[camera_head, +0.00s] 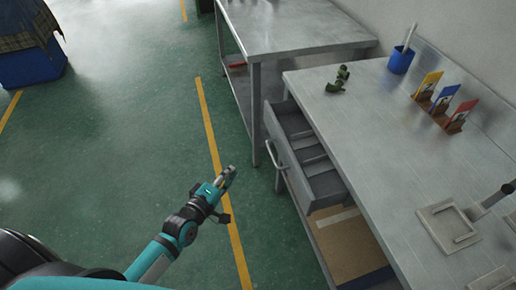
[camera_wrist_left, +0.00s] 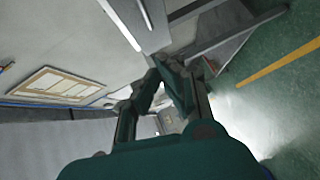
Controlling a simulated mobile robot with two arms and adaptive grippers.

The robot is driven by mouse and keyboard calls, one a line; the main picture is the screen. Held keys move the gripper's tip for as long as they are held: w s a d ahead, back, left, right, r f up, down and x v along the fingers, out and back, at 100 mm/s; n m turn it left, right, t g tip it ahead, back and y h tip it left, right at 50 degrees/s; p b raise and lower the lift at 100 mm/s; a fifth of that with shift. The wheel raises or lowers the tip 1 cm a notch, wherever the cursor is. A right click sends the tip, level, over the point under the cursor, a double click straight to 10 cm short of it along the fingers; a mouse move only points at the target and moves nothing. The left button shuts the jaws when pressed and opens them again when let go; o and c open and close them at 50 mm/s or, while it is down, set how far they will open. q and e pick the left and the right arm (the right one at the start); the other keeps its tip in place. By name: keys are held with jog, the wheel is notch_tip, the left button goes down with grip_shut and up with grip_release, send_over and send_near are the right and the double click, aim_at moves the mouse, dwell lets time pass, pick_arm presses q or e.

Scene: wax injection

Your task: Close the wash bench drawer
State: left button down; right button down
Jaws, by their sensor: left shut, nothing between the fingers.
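The wash bench (camera_head: 382,133) is a steel table on the right of the head view. Its grey drawer (camera_head: 318,182) stands pulled open toward the left, with a bar handle (camera_head: 277,165) on its front. The inside is visible, with dividers. My left gripper (camera_head: 230,172) is shut and empty, over the green floor to the left of the handle and apart from it. In the left wrist view, the left gripper's fingers (camera_wrist_left: 165,80) are closed together in front of a tilted room. My right gripper is not in view.
A second steel table (camera_head: 290,28) stands behind the wash bench. On the bench are a green object (camera_head: 338,80), a blue cup (camera_head: 401,60), colored cards in a holder (camera_head: 450,98) and a square metal fixture (camera_head: 449,226). The floor left of the drawer is clear.

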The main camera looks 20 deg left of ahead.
pick_arm(q)
jog(key=w+d+f, duration=0.1)
jog(key=w+d, duration=0.4)
jog(key=w, duration=0.6)
jog(key=shift+w+p, duration=0.35)
jog(key=shift+w, duration=0.05)
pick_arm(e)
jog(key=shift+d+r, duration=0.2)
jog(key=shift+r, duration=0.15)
pick_arm(q)
jog(key=shift+d+f, duration=0.1)
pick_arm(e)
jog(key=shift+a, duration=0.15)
